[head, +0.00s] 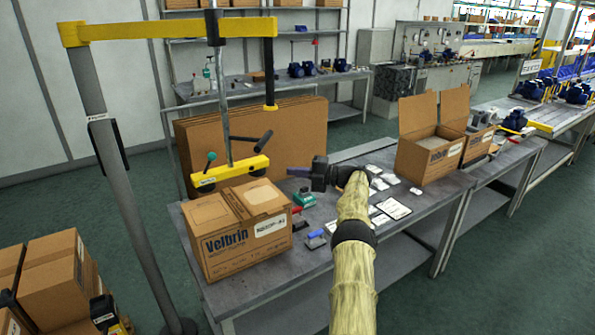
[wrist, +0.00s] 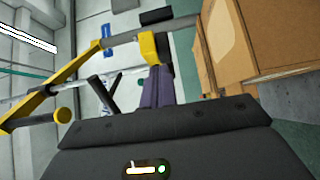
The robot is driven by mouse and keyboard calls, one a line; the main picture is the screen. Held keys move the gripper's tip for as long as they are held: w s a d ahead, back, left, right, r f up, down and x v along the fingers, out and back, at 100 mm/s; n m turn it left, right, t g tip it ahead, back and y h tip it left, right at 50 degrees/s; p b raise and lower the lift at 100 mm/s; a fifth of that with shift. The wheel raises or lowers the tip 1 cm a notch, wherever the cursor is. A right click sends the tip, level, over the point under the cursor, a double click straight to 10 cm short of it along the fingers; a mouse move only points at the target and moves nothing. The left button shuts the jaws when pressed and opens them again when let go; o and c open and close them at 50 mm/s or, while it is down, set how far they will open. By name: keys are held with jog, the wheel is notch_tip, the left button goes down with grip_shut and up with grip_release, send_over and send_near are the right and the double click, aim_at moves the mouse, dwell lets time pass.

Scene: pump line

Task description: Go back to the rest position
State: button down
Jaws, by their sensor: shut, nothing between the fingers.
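My gripper (head: 300,172) is in the head view above the grey workbench (head: 350,153), pointing left. In the wrist view its fingers (wrist: 155,88) are together, with nothing between them. My arm reaches up from the bottom of the head view in a pale cover. A closed Velbrin carton (head: 228,242) sits on the bench to the lower left of the gripper, apart from it. The yellow lifting bar (head: 230,172) hangs behind that carton, left of the gripper.
An open carton (head: 428,148) stands at the bench's right. White cards (head: 393,208), a red-and-green item (head: 304,199) and a blue-handled tool (head: 316,239) lie on the bench. A grey post (head: 120,190) rises at left. Stacked cartons (head: 50,272) stand at lower left. Green floor is clear at right.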

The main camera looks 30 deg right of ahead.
jog(key=w+r+m+t+h, duration=0.2)
jog(key=r+m+t+h, duration=0.1)
jog(key=r+m+h, duration=0.5)
jog(key=w+r+m+t+h, duration=0.3)
jog(key=r+m+t+h, duration=0.15)
jog(key=m+h, duration=0.4)
jog(key=s+a+f+m+g, duration=0.5)
jog(key=s+a, duration=0.3)
jog(key=a, duration=0.1)
jog(key=s+a+f+m+g, duration=0.5)
jog(key=s+a+f, duration=0.1)
jog(key=s+a, duration=0.25)
jog(key=s+a+f+g+y, duration=0.1)
jog(key=s+a, duration=0.3)
jog(key=s, duration=0.5)
jog(key=s+a+f+g+y, duration=0.1)
jog(key=s+a+f+g, duration=0.2)
jog(key=s, duration=0.6)
jog(key=s+a+f+g+y, duration=0.1)
jog(key=s+a+f+g, duration=0.2)
jog(key=s+a, duration=0.3)
jog(key=s, duration=0.2)
jog(key=shift+s+a+f+m+p, duration=0.3)
jog(key=shift+s+f+m, duration=0.05)
jog(key=shift+s+f, duration=0.05)
